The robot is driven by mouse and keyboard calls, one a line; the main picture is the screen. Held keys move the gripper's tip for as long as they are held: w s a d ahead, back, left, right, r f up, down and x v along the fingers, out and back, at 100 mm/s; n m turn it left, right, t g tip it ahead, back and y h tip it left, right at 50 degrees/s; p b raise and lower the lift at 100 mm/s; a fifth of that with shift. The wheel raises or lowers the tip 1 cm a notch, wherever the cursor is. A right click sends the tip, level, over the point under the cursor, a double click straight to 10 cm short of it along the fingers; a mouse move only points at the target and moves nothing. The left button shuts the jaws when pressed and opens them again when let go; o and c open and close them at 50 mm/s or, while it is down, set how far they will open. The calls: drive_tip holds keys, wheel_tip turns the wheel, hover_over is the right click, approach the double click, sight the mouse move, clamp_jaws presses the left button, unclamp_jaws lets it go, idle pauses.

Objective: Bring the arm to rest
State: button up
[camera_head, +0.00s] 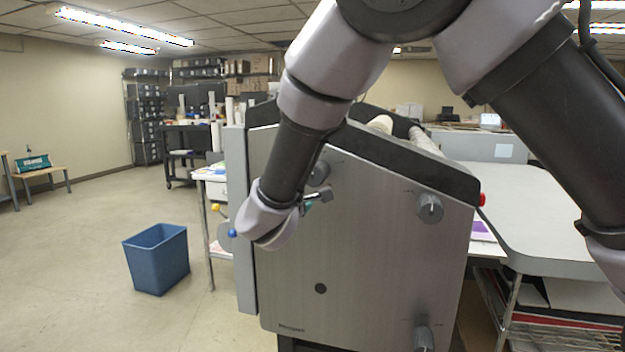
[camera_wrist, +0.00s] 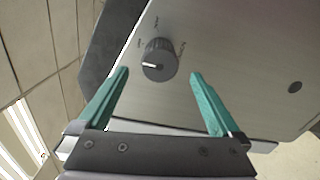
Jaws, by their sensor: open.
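My gripper (camera_wrist: 160,73) is open, its two teal fingers apart and nothing between their pads. In the wrist view a dark round knob (camera_wrist: 159,60) with a white pointer line sits on the laminator's grey panel, just beyond the fingertips and between them in the picture. I cannot tell whether the fingers touch the panel. In the head view my arm reaches down in front of the laminator (camera_head: 375,265). There my wrist hides most of the gripper; only a small teal part shows beside the upper left knob (camera_head: 319,173).
Two more knobs, upper right (camera_head: 430,208) and lower right (camera_head: 424,338), stick out of the panel. A red button (camera_head: 482,199) is on its right edge. A grey table (camera_head: 545,215) adjoins on the right. A blue bin (camera_head: 157,259) stands on open floor at left.

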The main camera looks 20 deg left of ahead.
drive_tip(key=shift+s, duration=0.55)
drive_tip(key=w+d+r+m+g+h, duration=0.1)
drive_tip(key=w+d+m+g+h, duration=0.2)
drive_tip(key=d, duration=0.6)
drive_tip(key=w+d+r+m+g+h, duration=0.1)
drive_tip(key=w+d+m+g+h, duration=0.2)
drive_tip(key=d, duration=0.7)
drive_tip(key=s+d+r+m+g, duration=0.2)
drive_tip(key=d+m+g, duration=0.35)
drive_tip(key=d, duration=1.05)
drive_tip(key=s+d+r+m+g+y, duration=0.2)
drive_tip(key=s+d+m+g+y, duration=0.15)
drive_tip(key=s+d+m, duration=0.55)
drive_tip(key=s+d+r+m+t+y, duration=0.3)
drive_tip(key=s+r+t+y, duration=0.1)
drive_tip(key=s, duration=0.4)
drive_tip(key=shift+s+r, duration=0.4)
drive_tip(key=shift+r, duration=0.15)
